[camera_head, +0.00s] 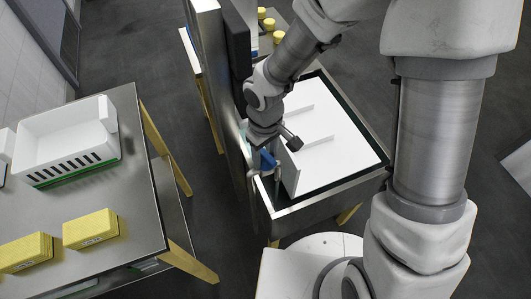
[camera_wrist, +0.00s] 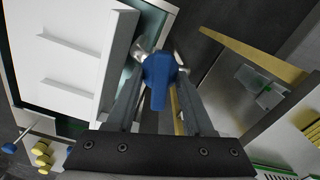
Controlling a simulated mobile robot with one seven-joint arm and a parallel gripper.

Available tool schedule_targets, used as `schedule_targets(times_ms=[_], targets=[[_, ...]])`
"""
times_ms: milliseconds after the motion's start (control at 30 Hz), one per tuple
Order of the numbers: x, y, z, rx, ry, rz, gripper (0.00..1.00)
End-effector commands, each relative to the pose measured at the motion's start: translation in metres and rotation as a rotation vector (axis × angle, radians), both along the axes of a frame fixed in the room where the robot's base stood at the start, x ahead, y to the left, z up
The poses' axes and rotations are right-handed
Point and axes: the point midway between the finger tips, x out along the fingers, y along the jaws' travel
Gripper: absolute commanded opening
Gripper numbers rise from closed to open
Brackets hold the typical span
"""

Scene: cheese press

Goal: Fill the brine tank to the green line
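The brine tank (camera_head: 285,208) is a steel-rimmed basin at centre right in the head view. A white slab with raised bars (camera_head: 330,145) covers most of its opening, with a dark strip along the edge. My gripper (camera_head: 266,170) points down at this handle. In the wrist view its fingertips (camera_wrist: 160,62) lie on either side of the handle. Whether they press on it cannot be told.
A steel table (camera_head: 150,215) stands at the left, with a white slotted crate (camera_head: 65,135) and yellow blocks (camera_head: 90,229) on it. A tall panel (camera_head: 222,90) stands close left of my gripper. Yellow pieces (camera_head: 270,24) sit behind. Dark floor (camera_head: 150,50) is clear at upper left.

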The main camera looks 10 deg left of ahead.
Motion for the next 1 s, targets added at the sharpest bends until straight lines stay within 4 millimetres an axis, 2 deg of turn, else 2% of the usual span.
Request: schedule_targets(times_ms=[267,433,1000], targets=[[0.000,0.000,0.001,-0.001,0.001,-0.001,0.53],[0.001,0.000,0.018,0.001,-0.003,-0.001,0.53],[0.001,0.000,0.146,0.001,-0.005,-0.002,0.53]])
